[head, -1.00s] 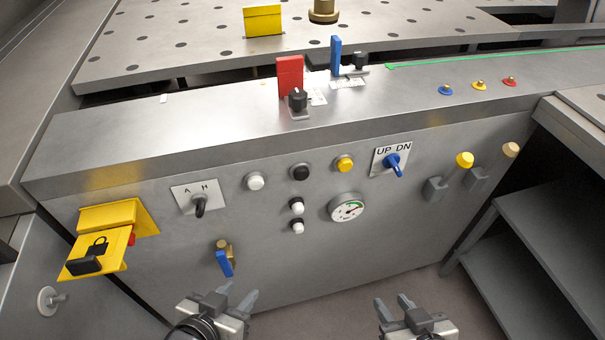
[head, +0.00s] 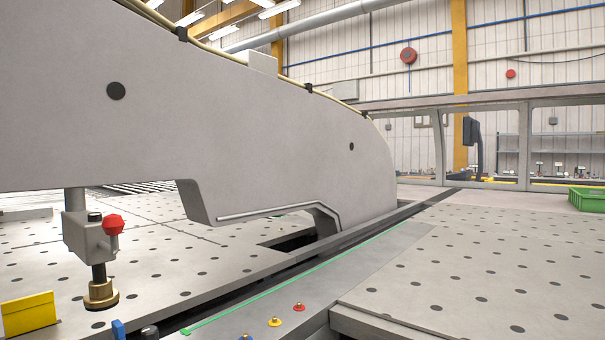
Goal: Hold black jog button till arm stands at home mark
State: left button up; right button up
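A large grey machine arm (head: 250,140) reaches in from the left above the perforated table. Its rounded end is near the middle right of the view, beside the dark slot (head: 350,228) at the table's edge. A thin green line (head: 290,275) runs along the grey ledge in front of it. I cannot make out which feature is the home mark. Neither of my grippers is in view.
A clamp with a red knob (head: 113,224) and brass foot (head: 101,294) stands at left. A yellow block (head: 28,314) lies nearby. Yellow (head: 275,322) and red (head: 299,307) studs sit on the ledge. A perforated table (head: 480,270) and green crate (head: 588,200) are at right.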

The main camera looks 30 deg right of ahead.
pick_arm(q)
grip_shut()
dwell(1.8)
